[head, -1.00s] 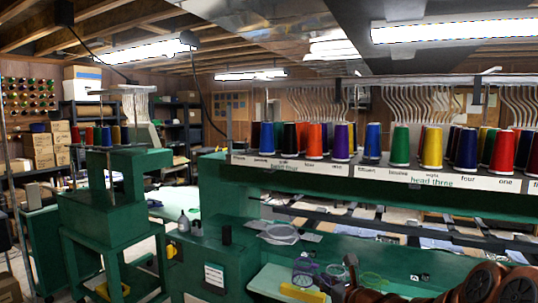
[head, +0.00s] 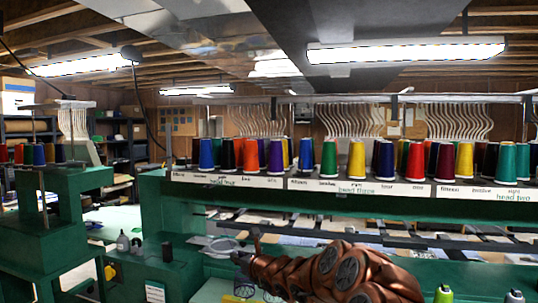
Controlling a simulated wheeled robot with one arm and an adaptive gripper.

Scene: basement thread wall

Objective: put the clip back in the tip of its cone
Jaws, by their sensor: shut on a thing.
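Colored thread cones stand upright in a row on the long green machine, among them a yellow cone (head: 357,160), a green cone (head: 329,159) and a red cone (head: 415,161). I cannot make out a clip in any cone tip. My copper-brown arm reaches in from the bottom, and my gripper (head: 248,248) is at its left end, in front of and below the cones. It is small and dark here. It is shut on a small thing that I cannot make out. The clip cannot be told apart in this view.
A white label strip (head: 365,187) runs below the cones. White thread tubes (head: 350,119) hang behind them. A second green machine (head: 50,215) with its own cones stands at left. Green spools (head: 443,294) show at the bottom right. Small bottles (head: 123,241) stand at left.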

